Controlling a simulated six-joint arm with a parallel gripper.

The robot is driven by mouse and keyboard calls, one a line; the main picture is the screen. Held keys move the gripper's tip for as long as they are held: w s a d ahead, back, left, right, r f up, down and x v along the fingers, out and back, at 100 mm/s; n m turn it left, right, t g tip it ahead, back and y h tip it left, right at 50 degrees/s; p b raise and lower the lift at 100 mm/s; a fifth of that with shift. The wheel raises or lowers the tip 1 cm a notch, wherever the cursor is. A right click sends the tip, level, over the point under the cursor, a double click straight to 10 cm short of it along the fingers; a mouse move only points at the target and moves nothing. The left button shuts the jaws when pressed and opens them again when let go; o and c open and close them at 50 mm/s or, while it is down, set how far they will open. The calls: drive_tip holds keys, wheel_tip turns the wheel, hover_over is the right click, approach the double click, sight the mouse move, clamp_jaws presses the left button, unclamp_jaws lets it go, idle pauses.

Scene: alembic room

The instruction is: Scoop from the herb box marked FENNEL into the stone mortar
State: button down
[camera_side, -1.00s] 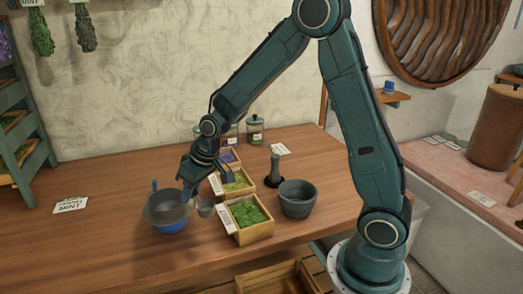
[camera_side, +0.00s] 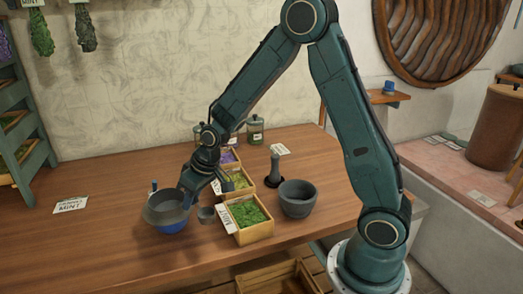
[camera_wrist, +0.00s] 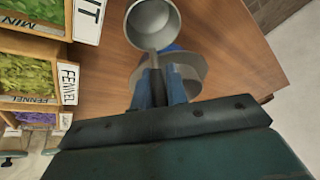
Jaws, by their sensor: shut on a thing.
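My gripper (camera_wrist: 158,88) is shut on the handle of a grey metal scoop (camera_wrist: 152,24). In the side view the scoop (camera_side: 206,214) hangs just left of the front herb box; its cup looks empty in the wrist view. The box marked FENNEL (camera_wrist: 68,84), with yellow-green herb, shows at the left of the wrist view. It is the middle box (camera_side: 252,188) of the row in the side view, partly hidden by my gripper. The dark stone mortar (camera_side: 297,201) stands right of the boxes; I cannot see to its bottom.
The MINT box (camera_side: 254,234) is in front of the fennel box, and a purple-herb box (camera_side: 230,156) behind. A pestle (camera_side: 275,168) stands behind the mortar.

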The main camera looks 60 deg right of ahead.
wheel_tip(320, 180, up, 8)
drive_tip(key=w+m+h, duration=0.1)
drive_tip(key=w+m, duration=0.1)
drive_tip(key=m, duration=0.1)
drive_tip(key=s+d+f+n+g+y, duration=0.1)
drive_tip(key=d+n+g, duration=0.1)
drive_tip(key=d+n, duration=0.2)
drive_tip(key=d+f+n+g+y, duration=0.1)
drive_tip(key=d+n, duration=0.3)
drive_tip(key=n, duration=0.6)
drive_tip(key=s+d+f+n+g+y, duration=0.1)
drive_tip(key=d+f+n+g, duration=0.1)
drive_tip(key=n, duration=0.6)
drive_tip(key=shift+s+d+g+y, duration=0.2)
drive_tip(key=shift+d+g, duration=0.25)
drive_tip(key=shift+d, duration=0.25)
drive_tip(key=shift+s+d+g+y, duration=0.2)
drive_tip(key=shift+d+g, duration=0.25)
drive_tip(key=shift+d, duration=0.2)
drive_tip(key=shift+s+d+f+n+g+h, duration=0.1)
drive_tip(key=shift+s+d+n+g+h, duration=0.25)
drive_tip(key=shift+d+n, duration=0.7)
drive_tip(key=shift+s+d+r+n+g+h, duration=0.1)
drive_tip(key=shift+s+d+n+g+h, duration=0.25)
drive_tip(key=shift+n, duration=1.25)
drive_tip(key=shift+s+d+f+n+g+h, duration=0.1)
drive_tip(key=shift+s+d+n+g+h, duration=0.45)
drive_tip(key=shift+n, duration=0.8)
drive_tip(key=shift+w+d, duration=0.15)
drive_tip(key=shift+f, duration=0.15)
